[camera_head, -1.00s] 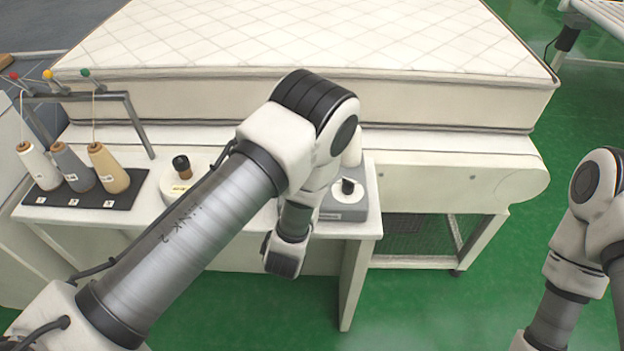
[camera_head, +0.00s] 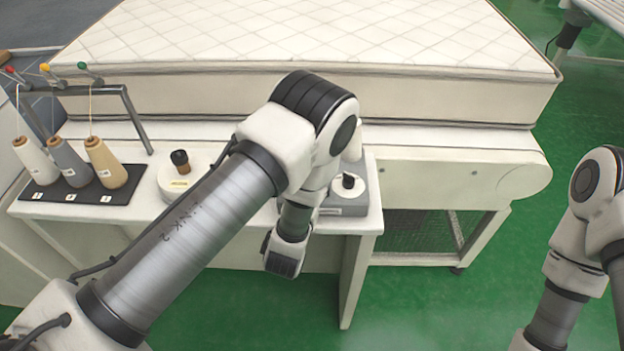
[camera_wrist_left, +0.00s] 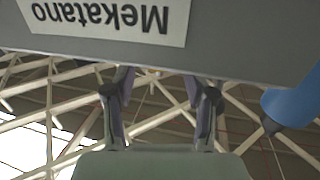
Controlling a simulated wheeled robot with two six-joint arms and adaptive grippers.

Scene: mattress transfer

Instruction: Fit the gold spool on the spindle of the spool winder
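The gold spool (camera_head: 107,163) is a tan-gold cone standing on the black mat at the left of the head view. It is the right-hand one of three spools, and a thread runs up from it. A round white unit with a dark upright knob (camera_head: 180,161) stands to its right. A grey unit with a white disc and black knob (camera_head: 349,184) is farther right; I cannot tell which is the winder. My left gripper (camera_wrist_left: 158,82) is open and empty in the left wrist view, away from the spools. My right gripper is out of view.
White (camera_head: 36,160) and grey (camera_head: 70,163) spools stand beside the gold one on the black mat (camera_head: 75,194). A thread rack (camera_head: 134,118) rises behind. A large mattress (camera_head: 310,60) fills the back. My left arm covers the middle of the white table (camera_head: 357,222).

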